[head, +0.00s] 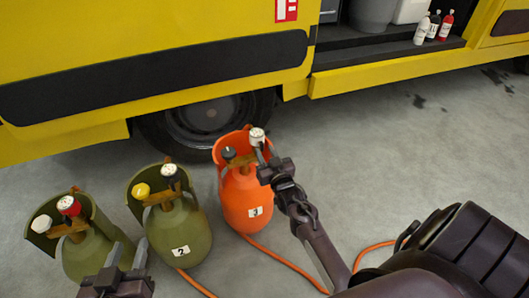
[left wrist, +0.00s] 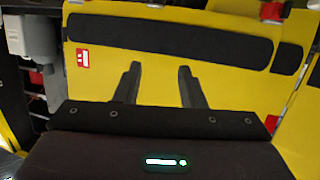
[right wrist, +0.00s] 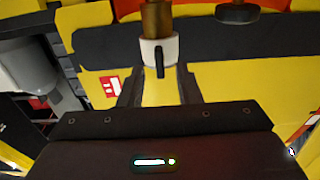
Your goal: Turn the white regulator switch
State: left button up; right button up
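The orange tank (head: 241,196), labelled 3, carries a white-capped knob (head: 257,137) and a black knob (head: 229,154). My right gripper (head: 262,153) is at the white-capped knob. In the right wrist view the white knob (right wrist: 153,52) with a dark pointer lies between the fingertips, which stand wide apart; firm contact cannot be made out. Another white knob (head: 41,223) sits beside a red knob (head: 69,206) on the left green tank (head: 86,258). My left gripper (head: 126,258) is open and empty near the green tanks.
The middle green tank (head: 181,232), labelled 2, has a yellow knob (head: 141,191) and a black knob with a pale cap (head: 170,171). A yellow truck (head: 150,50) stands behind the tanks. Orange hoses (head: 283,262) run over the floor. Bottles (head: 422,30) stand on the truck's ledge.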

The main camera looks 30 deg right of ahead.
pick_arm(q)
jog(key=shift+w+r+t, duration=0.25)
jog(key=shift+r+t, duration=0.2)
jog(key=shift+r, duration=0.45)
jog(key=shift+w+r+t, duration=0.25)
jog(key=shift+r+t, duration=0.2)
jog(key=shift+r, duration=0.4)
pick_arm(e)
jog(key=shift+w+d, duration=0.2)
jog(key=shift+w, duration=0.5)
grip_shut()
